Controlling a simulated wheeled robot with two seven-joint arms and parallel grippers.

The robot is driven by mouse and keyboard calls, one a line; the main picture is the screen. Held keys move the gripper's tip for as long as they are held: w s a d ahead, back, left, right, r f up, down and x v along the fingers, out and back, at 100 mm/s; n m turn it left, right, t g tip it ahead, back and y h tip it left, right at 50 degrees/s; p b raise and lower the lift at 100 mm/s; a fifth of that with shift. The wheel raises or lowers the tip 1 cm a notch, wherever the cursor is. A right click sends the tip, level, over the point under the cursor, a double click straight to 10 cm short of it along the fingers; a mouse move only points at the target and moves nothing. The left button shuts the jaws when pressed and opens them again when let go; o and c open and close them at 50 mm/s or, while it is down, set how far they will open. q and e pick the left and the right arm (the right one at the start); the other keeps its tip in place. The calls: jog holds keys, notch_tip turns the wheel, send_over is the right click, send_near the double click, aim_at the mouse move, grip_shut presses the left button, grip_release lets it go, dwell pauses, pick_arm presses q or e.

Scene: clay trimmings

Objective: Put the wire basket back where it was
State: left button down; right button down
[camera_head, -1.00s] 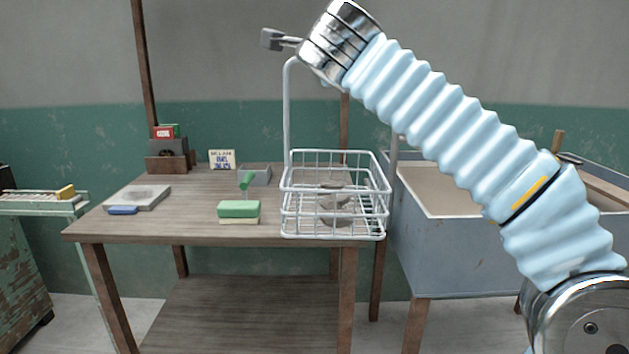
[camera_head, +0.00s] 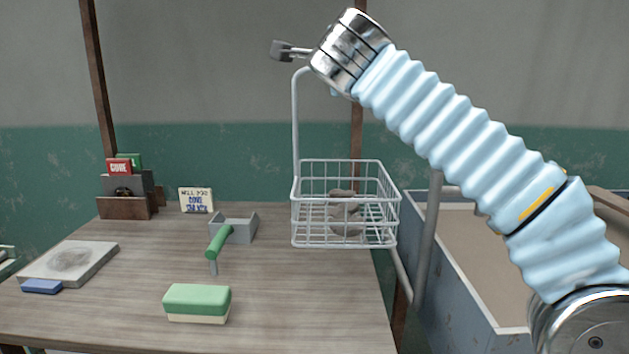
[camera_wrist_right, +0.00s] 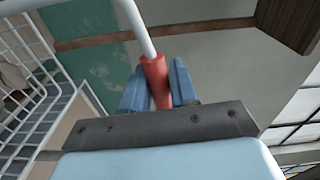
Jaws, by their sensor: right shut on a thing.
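The white wire basket (camera_head: 394,222) hangs from its tall handle, with several grey-brown clay lumps (camera_head: 343,212) inside. It shows over the right end of the wooden table, looking upright; I cannot tell how far it is above the top. In the right wrist view my right gripper (camera_wrist_right: 158,88) is shut on the red grip (camera_wrist_right: 156,82) of the handle, and part of the basket's wires (camera_wrist_right: 28,105) shows at the left. In the head view my right wrist hides the fingers and the grip. My left gripper is out of view.
On the table (camera_head: 290,300) are a green-and-cream sponge (camera_head: 197,302), a green-handled tool (camera_head: 219,243), a grey tray (camera_head: 240,228), a slab (camera_head: 72,262), a blue block (camera_head: 42,286), a small sign (camera_head: 196,200) and a dark box (camera_head: 125,205). A blue-grey bin (camera_head: 455,290) stands right. The table's front right is clear.

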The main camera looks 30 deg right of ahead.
jog(key=w+d+f+b, duration=0.1)
jog(key=w+f+b, duration=0.1)
jog(key=w+f, duration=1)
jog(key=shift+w+d+f+b, duration=0.15)
jog(key=shift+w+f+b, duration=0.15)
jog(key=shift+w, duration=0.2)
jog(key=c, duration=0.9)
grip_release()
jog(key=b+v, duration=0.2)
jog(key=v, duration=1)
